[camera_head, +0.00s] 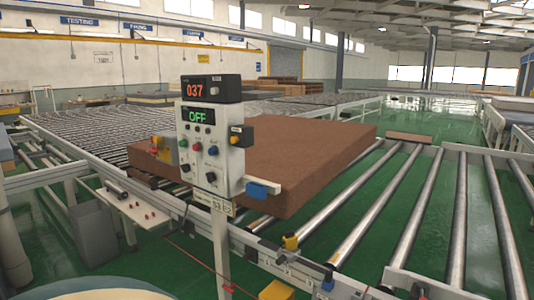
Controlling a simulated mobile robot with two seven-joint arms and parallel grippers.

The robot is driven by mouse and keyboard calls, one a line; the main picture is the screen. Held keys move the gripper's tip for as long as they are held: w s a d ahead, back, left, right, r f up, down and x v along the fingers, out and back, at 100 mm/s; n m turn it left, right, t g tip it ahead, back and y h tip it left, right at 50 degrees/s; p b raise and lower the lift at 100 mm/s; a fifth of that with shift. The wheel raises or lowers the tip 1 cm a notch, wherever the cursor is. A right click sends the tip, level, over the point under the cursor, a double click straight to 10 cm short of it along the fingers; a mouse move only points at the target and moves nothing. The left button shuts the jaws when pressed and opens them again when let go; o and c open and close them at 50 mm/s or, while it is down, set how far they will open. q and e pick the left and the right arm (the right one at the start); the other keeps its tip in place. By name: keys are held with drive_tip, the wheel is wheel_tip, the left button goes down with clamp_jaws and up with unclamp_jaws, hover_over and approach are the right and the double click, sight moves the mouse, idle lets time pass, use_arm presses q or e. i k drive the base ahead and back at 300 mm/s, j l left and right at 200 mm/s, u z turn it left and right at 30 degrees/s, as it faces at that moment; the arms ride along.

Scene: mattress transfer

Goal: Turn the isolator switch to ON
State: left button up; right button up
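A grey control panel (211,160) stands upright on a post in the middle of the view. Its green display (199,116) reads OFF. The panel's front carries small coloured buttons and a black knob (211,177). A black box on top has a red display (195,91) reading 037. Neither of my grippers is in view.
A large brown mattress-like block (300,155) lies on the rollers behind the panel. Roller conveyors (400,215) run to the right and back left. A shelf (145,210) with red buttons is left of the post. Green floor shows between the conveyors.

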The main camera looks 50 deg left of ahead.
sight(155, 149)
drive_tip(key=u, duration=2.45)
drive_tip(key=i, duration=0.4)
